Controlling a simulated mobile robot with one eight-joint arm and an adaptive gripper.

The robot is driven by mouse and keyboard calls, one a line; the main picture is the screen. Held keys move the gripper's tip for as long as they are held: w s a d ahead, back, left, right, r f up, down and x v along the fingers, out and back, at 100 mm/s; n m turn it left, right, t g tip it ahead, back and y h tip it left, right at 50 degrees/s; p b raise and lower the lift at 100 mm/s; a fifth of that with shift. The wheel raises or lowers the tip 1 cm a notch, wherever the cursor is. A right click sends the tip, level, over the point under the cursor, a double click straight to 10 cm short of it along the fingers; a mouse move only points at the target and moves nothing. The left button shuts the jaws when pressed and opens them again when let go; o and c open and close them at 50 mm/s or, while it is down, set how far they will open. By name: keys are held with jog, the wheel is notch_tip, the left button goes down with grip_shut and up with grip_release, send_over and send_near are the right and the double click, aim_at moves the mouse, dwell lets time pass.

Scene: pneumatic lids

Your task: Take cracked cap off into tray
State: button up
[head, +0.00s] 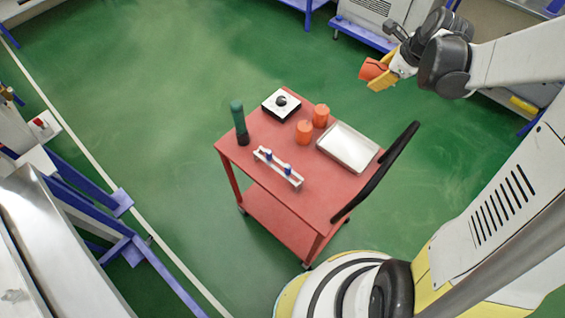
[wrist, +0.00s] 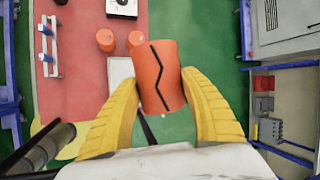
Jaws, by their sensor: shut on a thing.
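My gripper (wrist: 161,92) is shut on the cracked cap (wrist: 148,64), an orange cylinder with a jagged black line down its side. In the head view my gripper (head: 380,74) holds the cap (head: 370,68) in the air, beyond and above the right side of the red cart. The tray (head: 341,139) is a shallow silver rectangle on the cart's right part and looks empty. In the wrist view, part of the tray (wrist: 119,71) shows to the left, partly hidden behind the cap and a yellow finger.
Two more orange caps (head: 321,111) (head: 304,132) stand on the red cart (head: 321,205) beside the tray. A white block with a black knob (head: 281,105), a green cylinder on a black base (head: 238,115) and a white rack with blue pins (head: 278,169) stand there too. A black handle (head: 385,169) rises at the cart's right.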

jog(key=shift+w+a, duration=0.15)
jog(key=shift+w, duration=0.05)
notch_tip(320, 180, down, 6)
jog(key=b, duration=0.4)
jog(key=shift+r, duration=0.1)
jog(key=o, duration=1.2)
jog(key=v, duration=1.2)
